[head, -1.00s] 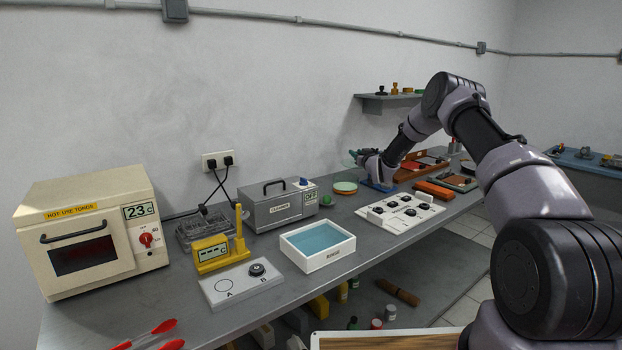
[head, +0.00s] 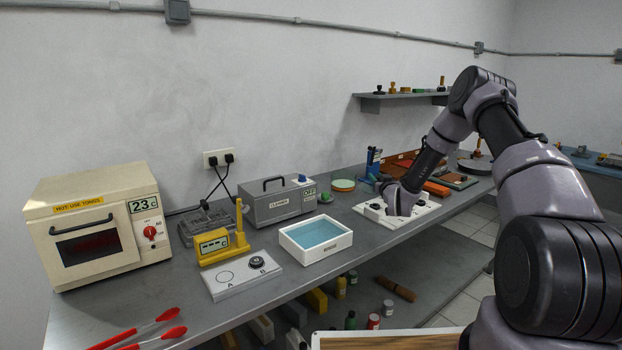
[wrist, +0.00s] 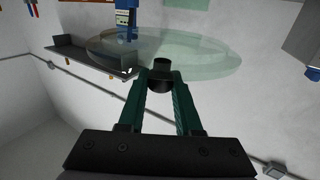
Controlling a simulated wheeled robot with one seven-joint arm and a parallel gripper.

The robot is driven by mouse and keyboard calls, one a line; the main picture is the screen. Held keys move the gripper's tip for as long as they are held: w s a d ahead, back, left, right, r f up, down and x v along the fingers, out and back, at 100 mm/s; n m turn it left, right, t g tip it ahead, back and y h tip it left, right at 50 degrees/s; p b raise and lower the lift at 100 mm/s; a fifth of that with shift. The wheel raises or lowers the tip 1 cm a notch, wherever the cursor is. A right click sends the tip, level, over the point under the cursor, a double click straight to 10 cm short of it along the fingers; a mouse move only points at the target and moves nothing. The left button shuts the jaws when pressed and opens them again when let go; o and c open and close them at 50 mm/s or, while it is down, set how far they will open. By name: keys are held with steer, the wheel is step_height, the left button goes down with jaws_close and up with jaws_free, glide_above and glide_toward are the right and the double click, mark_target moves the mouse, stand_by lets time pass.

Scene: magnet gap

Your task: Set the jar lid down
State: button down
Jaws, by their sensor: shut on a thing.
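The jar lid (wrist: 200,55) is a clear, greenish glass disc with a black knob (wrist: 161,74). My gripper (wrist: 161,84) has green fingers shut on the knob, and the disc extends beyond the fingertips in the wrist view. In the head view my wrist is over the white panel with black knobs (head: 428,207), hiding part of it. The lid and fingertips cannot be made out clearly there. Whether the lid touches anything cannot be told.
A blue stand (head: 373,163) and a green-topped round pad (head: 343,185) are behind my wrist. An orange block (head: 437,189) lies to the right. A water-filled white tray (head: 315,257) and a grey cleaner box (head: 278,206) stand to the left. Some grey bench (head: 368,254) is bare in front.

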steer(key=s+d+r+h, duration=0.1)
steer(key=s, duration=1.1)
steer(key=s+d+r+m+h, duration=0.1)
steer(key=s+d, duration=0.1)
steer(key=s, duration=1.1)
steer(key=shift+d+r, duration=0.15)
steer(key=shift+d, duration=0.1)
